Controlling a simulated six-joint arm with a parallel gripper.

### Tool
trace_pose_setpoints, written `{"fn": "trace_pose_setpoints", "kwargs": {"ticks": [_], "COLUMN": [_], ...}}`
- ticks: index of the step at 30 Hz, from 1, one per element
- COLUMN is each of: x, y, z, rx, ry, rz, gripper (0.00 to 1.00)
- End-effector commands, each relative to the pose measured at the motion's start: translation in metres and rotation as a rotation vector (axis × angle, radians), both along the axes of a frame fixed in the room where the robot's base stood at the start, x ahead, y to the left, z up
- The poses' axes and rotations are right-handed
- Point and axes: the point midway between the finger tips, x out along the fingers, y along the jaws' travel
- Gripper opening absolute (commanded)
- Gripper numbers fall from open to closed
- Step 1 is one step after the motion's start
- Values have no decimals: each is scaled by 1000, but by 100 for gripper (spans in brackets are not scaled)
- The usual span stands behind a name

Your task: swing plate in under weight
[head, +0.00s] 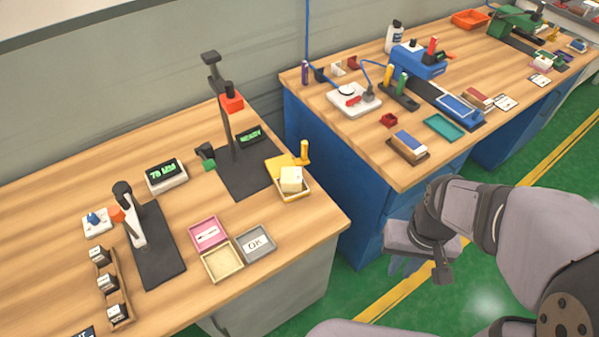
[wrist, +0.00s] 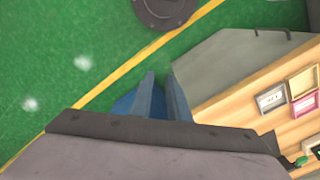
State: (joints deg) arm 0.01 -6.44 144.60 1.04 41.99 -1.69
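A tester stand with a dark base (head: 244,174) and an upright post is in the middle of the left bench. A red block (head: 231,102), possibly the weight, sits high on the post. The yellow plate (head: 294,192) with an upright yellow handle (head: 304,152) is out to the right of the stand, not under the red block. A cream block (head: 291,178) lies on the plate. My gripper (head: 404,266) is over the floor between the benches, away from the plate. Its blue fingers (wrist: 163,82) stand slightly apart with nothing between them in the wrist view.
Pink (head: 208,234), cream (head: 222,263) and grey "OK" (head: 255,243) trays lie in front of the stand. A display reading "READY" (head: 250,136) is behind the base. Another black-based stand (head: 157,254) is at left. The right bench (head: 400,172) holds a blue machine and trays.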

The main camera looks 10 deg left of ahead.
Motion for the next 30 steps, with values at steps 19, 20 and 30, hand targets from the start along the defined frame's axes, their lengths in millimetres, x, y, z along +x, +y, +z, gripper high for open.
{"fn": "trace_pose_setpoints", "kwargs": {"ticks": [19,20,30], "x": [220,230,294], "y": [92,98,135], "z": [-7,-8,-9], "rx": [391,414,574], "ry": [-104,-117,-251], "rz": [407,434,650], "gripper": [0,0,0]}}
